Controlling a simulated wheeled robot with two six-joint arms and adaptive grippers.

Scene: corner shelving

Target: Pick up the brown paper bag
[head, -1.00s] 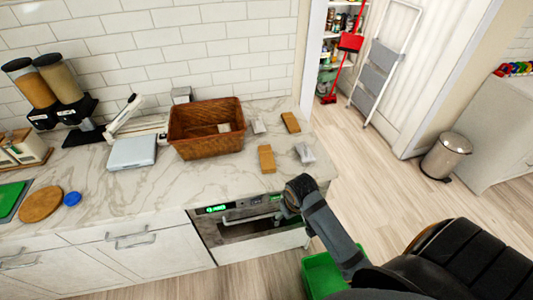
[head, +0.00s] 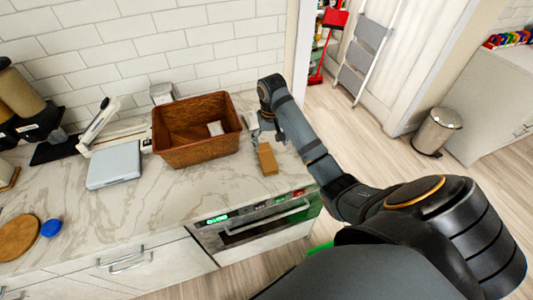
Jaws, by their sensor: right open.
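A small brown paper bag (head: 267,160) lies on the marble counter, right of the wicker basket and near the counter's front edge. My right gripper (head: 266,134) points down just behind the bag as seen here, with its arm reaching in from the lower right. It is open and looks empty. It is small and dark in the picture, and I cannot tell whether it touches the bag. The second brown packet on the counter is hidden behind my right arm. My left gripper is not in view.
A flat scale (head: 115,165) is further left. The oven (head: 250,225) is below the counter edge.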

